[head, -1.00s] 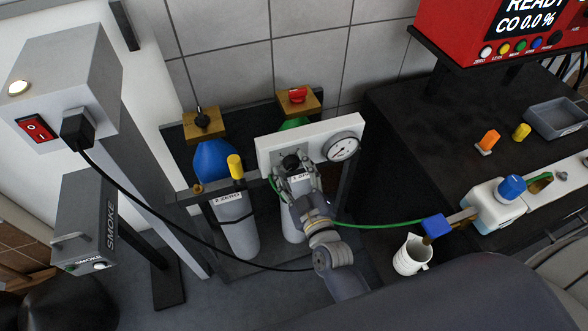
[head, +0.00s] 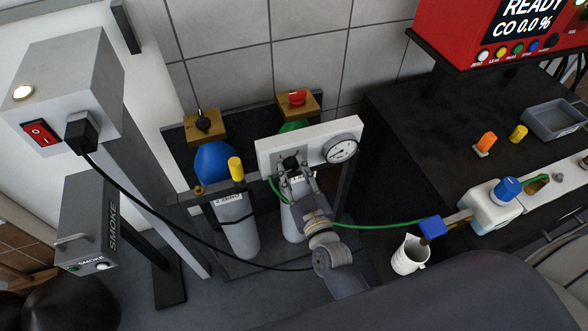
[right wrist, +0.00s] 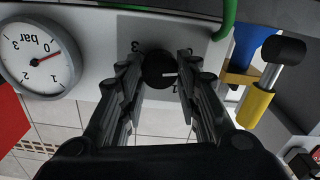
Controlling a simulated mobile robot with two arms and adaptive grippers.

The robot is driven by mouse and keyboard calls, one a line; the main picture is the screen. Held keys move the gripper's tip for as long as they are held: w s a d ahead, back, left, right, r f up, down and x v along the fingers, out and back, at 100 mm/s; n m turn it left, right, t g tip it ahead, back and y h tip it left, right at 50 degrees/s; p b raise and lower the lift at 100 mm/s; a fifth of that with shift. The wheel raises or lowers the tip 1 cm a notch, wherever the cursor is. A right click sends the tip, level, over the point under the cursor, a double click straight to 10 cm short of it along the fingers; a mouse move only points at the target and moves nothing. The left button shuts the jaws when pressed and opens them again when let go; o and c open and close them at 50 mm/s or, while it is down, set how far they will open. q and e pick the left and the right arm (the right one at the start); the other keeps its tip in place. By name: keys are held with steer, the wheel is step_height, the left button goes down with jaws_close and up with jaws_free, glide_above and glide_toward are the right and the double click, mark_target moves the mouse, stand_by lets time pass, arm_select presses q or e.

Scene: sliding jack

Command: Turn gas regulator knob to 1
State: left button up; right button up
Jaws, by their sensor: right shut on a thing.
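The black regulator knob (head: 291,163) sits on the white panel (head: 268,152), left of the round gauge (head: 341,149). In the right wrist view the knob (right wrist: 158,72) lies between the fingertips, with its white mark pointing right, near the printed 1. My right gripper (head: 296,175) is shut on the knob from the front. The gauge (right wrist: 40,62) appears upside down in the right wrist view, its red needle between 0 and 1 bar. My left gripper is not in view.
Two gas cylinders stand behind and below the panel, one with a blue top (head: 214,162). A yellow-capped part (head: 236,169) is close on the left. A green hose (head: 375,226) runs right to the dark bench (head: 420,140). A white cup (head: 409,256) is at the right.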

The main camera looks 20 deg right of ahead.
steer(key=m+p, duration=0.1)
steer(key=m, duration=0.5)
steer(key=shift+r, duration=0.1)
steer(key=m, duration=0.6)
steer(key=shift+d, duration=0.15)
stand_by(0.4)
steer(key=o, duration=1.1)
steer(key=s, duration=1.2)
steer(key=shift+d, duration=0.2)
